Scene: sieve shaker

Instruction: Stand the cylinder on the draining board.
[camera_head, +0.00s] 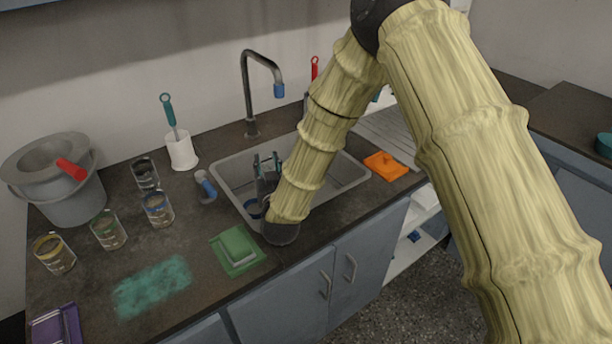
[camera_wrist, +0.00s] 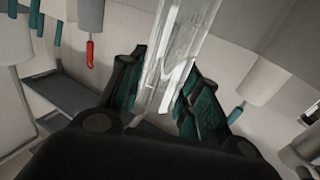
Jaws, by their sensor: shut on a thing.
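My gripper (camera_head: 267,162) is over the sink (camera_head: 352,180) in the head view, with its fingers pointing up and away from the front edge. In the wrist view my gripper (camera_wrist: 165,88) is shut on a clear, glass-like cylinder (camera_wrist: 182,48), which runs between the dark and teal finger pads and out past the top edge. I cannot make the cylinder out in the head view, so its tilt is unclear. The grooved grey draining board (camera_head: 390,132) lies right of the sink, partly hidden by my arm.
A tap (camera_head: 249,90) stands behind the sink. An orange pad and block (camera_head: 385,166) lie by the draining board. Several beakers (camera_head: 108,230), a grey bucket (camera_head: 68,200) and a white brush holder (camera_head: 182,152) stand left.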

